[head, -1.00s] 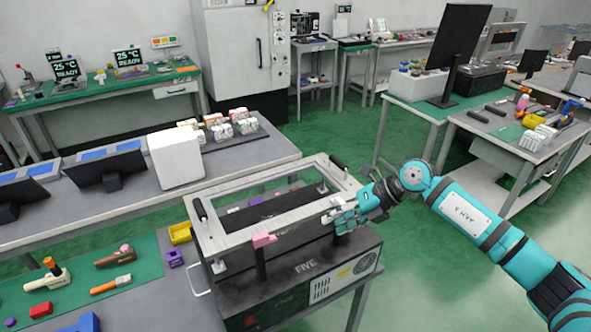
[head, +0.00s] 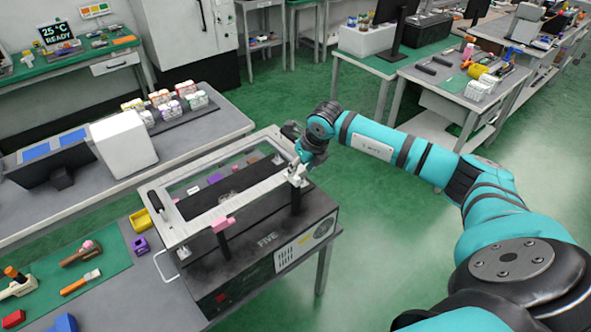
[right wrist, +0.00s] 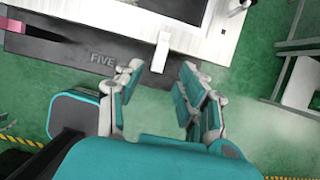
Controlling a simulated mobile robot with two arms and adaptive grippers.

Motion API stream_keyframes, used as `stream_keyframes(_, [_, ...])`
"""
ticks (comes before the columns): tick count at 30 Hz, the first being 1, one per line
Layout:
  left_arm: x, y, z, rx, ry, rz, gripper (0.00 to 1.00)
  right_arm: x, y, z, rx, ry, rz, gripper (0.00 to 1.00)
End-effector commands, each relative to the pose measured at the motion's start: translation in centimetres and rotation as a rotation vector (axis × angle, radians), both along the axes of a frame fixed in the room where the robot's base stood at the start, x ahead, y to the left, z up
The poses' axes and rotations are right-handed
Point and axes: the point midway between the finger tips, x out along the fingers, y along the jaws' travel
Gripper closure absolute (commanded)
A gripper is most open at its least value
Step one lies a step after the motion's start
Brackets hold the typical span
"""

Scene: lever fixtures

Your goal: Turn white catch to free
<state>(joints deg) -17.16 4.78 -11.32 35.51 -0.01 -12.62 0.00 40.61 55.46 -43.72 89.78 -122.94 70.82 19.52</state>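The white catch (head: 296,178) sits at the front right of the lidded frame on the dark box marked FIVE (head: 243,255). It also shows in the right wrist view as a white upright block (right wrist: 161,52) at the edge of the frame. My right gripper (right wrist: 158,72) is open, with its two fingers apart and the catch just beyond the gap between them. In the head view the right gripper (head: 299,163) is at the catch and partly covers it; contact cannot be told. A pink catch (head: 222,224) is farther left on the same edge. My left gripper is not in view.
The box stands on a grey bench with a yellow bin (head: 140,219), a purple block (head: 141,246) and a green mat (head: 100,262) with tools at its left. A white box (head: 123,143) stands behind. Open green floor lies to the right.

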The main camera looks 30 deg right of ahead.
Motion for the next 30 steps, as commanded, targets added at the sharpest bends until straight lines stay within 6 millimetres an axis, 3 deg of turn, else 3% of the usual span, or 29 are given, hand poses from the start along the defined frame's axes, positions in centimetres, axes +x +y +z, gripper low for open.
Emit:
stream_keyframes(9, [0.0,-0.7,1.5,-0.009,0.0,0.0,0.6,1.9,0.2,-4.3,0.002,0.0,0.0,0.62])
stream_keyframes(21, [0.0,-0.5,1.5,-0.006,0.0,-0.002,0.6,2.1,0.2,-5.1,0.001,0.0,0.0,0.62])
stream_keyframes(30, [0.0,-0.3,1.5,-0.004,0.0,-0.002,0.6,2.1,0.2,-5.1,0.001,0.0,0.0,0.99])
